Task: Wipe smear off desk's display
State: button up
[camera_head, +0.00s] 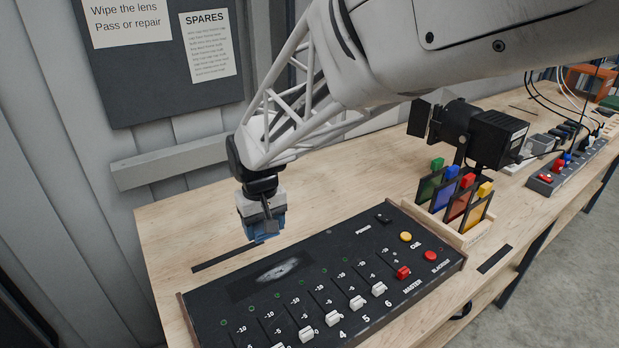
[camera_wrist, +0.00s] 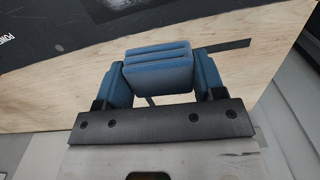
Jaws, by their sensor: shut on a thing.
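The desk (camera_head: 330,288) is a black lighting control panel with faders and coloured buttons, on a wooden bench. Its dark display (camera_head: 258,287) lies at the panel's upper left and bears a pale grey smear (camera_head: 280,270). My gripper (camera_head: 262,228) is above the bench, just behind the panel's far edge. It is shut on a folded blue cloth (camera_wrist: 158,72), which sits between the two blue fingers in the wrist view. In the head view the cloth is mostly hidden by the gripper. The cloth is apart from the smear.
A wooden rack (camera_head: 455,225) of coloured filter frames stands right of the panel, with a black lamp (camera_head: 480,135) behind it. Cabled boxes (camera_head: 565,165) stand farther right. A wall rail (camera_head: 170,165) runs behind the bench. Bare wood lies left of the panel.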

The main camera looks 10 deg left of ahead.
jog(key=s, duration=0.7)
jog(key=shift+r, duration=0.25)
jog(key=shift+s+f, duration=0.1)
